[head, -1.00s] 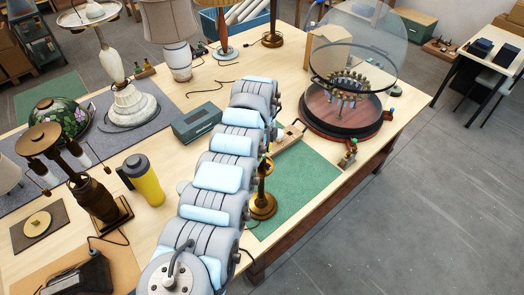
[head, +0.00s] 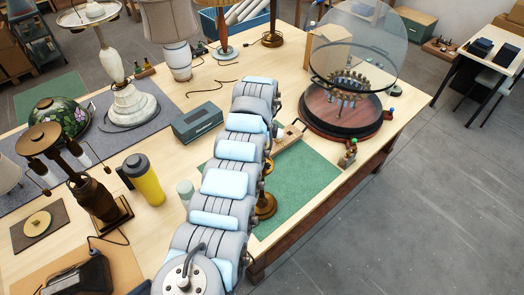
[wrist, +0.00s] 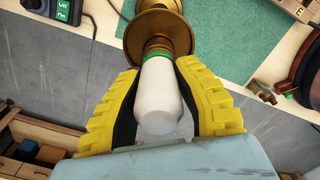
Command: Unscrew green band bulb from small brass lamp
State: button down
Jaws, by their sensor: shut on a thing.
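The small brass lamp (head: 265,207) stands on the green mat (head: 300,185), mostly hidden behind my arm in the head view. In the wrist view, the brass lamp (wrist: 160,30) enters from the top, its socket toward me. The white bulb (wrist: 160,100) has a green band (wrist: 157,57) at its neck, right against the brass socket, in line with it. My gripper (wrist: 157,68) has its yellow, black-lined fingers shut on the bulb, one on each side. The head view does not show the gripper; my arm hides it.

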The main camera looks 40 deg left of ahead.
jog(key=shift+f+n+b, duration=0.2)
jog(key=shift+n+b, duration=0.1)
jog(key=shift+n, duration=0.8)
jog(key=shift+r+n, duration=0.15)
jog(key=shift+n, duration=0.85)
jog(key=shift+b, duration=0.3)
jog(key=shift+w+n, duration=0.1)
jog(key=shift+n, duration=0.3)
jog(key=n+b, duration=0.1)
jog(key=n, duration=0.2)
jog(key=shift+b, duration=0.3)
jog(key=n+b, duration=0.1)
jog(key=n, duration=0.3)
jog(key=shift+a, duration=0.2)
